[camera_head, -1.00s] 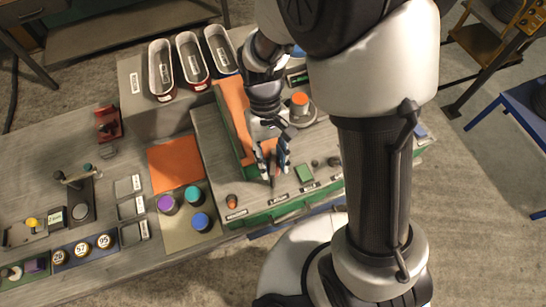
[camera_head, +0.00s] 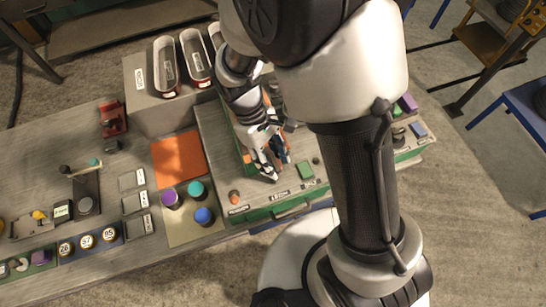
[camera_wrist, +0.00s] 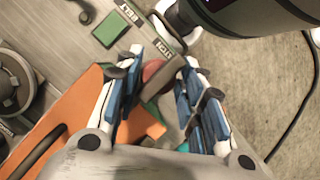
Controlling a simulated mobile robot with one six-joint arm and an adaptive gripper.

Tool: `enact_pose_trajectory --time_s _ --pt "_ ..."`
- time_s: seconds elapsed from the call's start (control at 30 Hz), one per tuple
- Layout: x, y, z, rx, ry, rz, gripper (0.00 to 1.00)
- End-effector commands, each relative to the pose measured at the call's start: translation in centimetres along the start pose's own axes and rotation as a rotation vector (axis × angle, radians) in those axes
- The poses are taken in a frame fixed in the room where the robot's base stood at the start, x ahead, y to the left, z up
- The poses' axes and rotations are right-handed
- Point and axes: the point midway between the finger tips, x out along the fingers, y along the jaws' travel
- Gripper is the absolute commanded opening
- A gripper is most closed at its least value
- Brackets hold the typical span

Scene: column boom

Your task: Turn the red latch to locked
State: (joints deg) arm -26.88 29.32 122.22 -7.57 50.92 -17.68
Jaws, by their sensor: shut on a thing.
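The red latch (camera_wrist: 152,72) shows as a small rounded red part between my fingertips in the wrist view, near the front edge of the bench. My gripper (camera_wrist: 161,65) is shut on it, with one finger on each side. In the head view my gripper (camera_head: 272,172) points down at the green-fronted unit (camera_head: 262,212), and my fingers hide the latch there. Most of the latch's body is covered, so I cannot tell its angle. A small printed label (camera_wrist: 163,48) lies just past the fingertips.
An orange panel (camera_wrist: 65,122) lies close to my left finger in the wrist view. A green block (camera_head: 305,170) and an orange knob (camera_head: 234,196) flank my gripper on the bench. Purple, teal and blue cylinders stand further left. Open floor lies in front.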

Motion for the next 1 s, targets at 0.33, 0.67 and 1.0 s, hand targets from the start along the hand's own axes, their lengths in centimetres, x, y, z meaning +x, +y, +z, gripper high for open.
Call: enact_pose_trajectory --time_s 0.33,0.67,1.0 --pt "0.06 0.07 -0.23 -0.016 0.006 0.007 0.12" --pt "0.01 0.07 -0.22 -0.013 0.006 0.006 0.51" --pt "-0.16 0.05 -0.16 -0.01 0.004 0.005 0.52"
